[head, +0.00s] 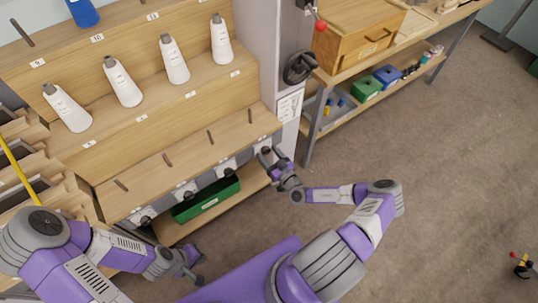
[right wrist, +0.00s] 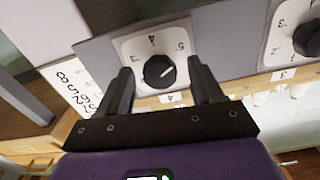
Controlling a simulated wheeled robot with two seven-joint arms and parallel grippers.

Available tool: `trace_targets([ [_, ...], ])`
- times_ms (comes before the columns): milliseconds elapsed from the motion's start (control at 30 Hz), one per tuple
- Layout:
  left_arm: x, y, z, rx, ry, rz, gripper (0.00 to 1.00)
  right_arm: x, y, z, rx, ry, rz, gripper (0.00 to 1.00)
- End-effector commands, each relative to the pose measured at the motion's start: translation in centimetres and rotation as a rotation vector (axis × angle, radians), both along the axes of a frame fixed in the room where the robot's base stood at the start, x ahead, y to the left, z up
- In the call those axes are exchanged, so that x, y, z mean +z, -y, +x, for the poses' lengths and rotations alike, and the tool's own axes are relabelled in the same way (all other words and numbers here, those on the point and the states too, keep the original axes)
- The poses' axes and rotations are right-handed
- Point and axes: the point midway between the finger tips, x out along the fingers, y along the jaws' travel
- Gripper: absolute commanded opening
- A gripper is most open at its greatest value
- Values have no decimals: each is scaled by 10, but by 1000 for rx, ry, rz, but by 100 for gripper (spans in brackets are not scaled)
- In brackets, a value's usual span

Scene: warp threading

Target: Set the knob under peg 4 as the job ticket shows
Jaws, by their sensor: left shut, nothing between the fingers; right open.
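The knob under peg 4 (right wrist: 158,72) is black and round on a pale numbered dial plate. A light mark on it seems to point right and slightly up in the right wrist view; the exact number is unclear. A tag reading 4 (right wrist: 170,97) sits beside the plate. My right gripper (head: 271,160) is open, with one finger on each side of the knob in the right wrist view; contact cannot be told. My left gripper (head: 192,268) is shut and empty, low at left.
Other knobs (head: 187,194) line the shelf front to the left. A green bin (head: 207,199) sits below. White cones (head: 122,82) stand on the step above. A wooden bench (head: 350,70) with boxes stands at right. The floor at right is mostly clear.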

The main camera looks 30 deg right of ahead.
Motion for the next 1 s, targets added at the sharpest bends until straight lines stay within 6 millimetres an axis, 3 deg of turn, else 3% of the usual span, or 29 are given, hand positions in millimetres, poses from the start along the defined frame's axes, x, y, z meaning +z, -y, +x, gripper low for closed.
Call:
trace_targets([
  [233, 2, 0, 0, 0, 0, 0, 0, 0, 1, -9, -2, -2, -1, 66],
  [633, 14, 0, 0, 0, 0, 0, 0, 1, 6, -68, -1, -1, -1, 66],
  [1000, 14, 0, 0, 0, 0, 0, 0, 0, 6, -76, 0, 0, 0, 66],
])
